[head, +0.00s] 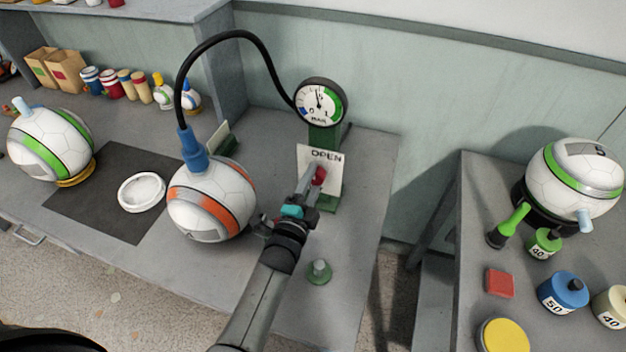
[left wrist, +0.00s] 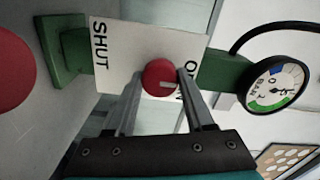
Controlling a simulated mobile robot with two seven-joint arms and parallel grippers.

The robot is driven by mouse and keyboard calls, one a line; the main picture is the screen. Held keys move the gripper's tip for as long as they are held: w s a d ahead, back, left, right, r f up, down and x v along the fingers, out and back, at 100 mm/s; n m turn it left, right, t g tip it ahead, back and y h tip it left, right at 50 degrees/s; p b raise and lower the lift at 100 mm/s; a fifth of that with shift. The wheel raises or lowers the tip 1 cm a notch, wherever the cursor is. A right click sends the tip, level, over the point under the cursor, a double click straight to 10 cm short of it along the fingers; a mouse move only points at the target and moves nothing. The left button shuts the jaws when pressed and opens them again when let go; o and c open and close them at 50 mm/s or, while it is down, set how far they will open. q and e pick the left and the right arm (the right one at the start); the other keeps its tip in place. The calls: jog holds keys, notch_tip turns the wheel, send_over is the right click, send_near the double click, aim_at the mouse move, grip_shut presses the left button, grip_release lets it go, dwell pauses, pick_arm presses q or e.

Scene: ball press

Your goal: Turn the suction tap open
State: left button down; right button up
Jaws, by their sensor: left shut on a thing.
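The suction tap is a red knob (head: 319,175) in front of a white plate (head: 332,186) on a green stand. In the left wrist view the plate reads SHUT at left and OPEN at right, partly hidden by a finger. My left gripper (head: 310,180) is shut on the red knob (left wrist: 159,77), one finger on each side. A pale mark on the knob points right, toward the OPEN side. The round gauge (head: 320,101) stands above the plate, its needle pointing roughly up. My right gripper is not in view.
A black hose runs from the gauge to a blue fitting (head: 192,148) on a white-orange ball (head: 211,200). A small green-based peg (head: 319,272) stands near my left arm. A second table at right holds a ball (head: 574,178) and weights.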

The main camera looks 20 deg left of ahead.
pick_arm(q)
jog(key=shift+c, duration=1.4)
grip_release()
jog(key=shift+s, duration=0.1)
jog(key=shift+s, duration=0.4)
jog(key=s+p, duration=0.5)
jog(key=s, duration=0.9)
jog(key=shift+s+a, duration=0.15)
jog(key=shift+a, duration=0.1)
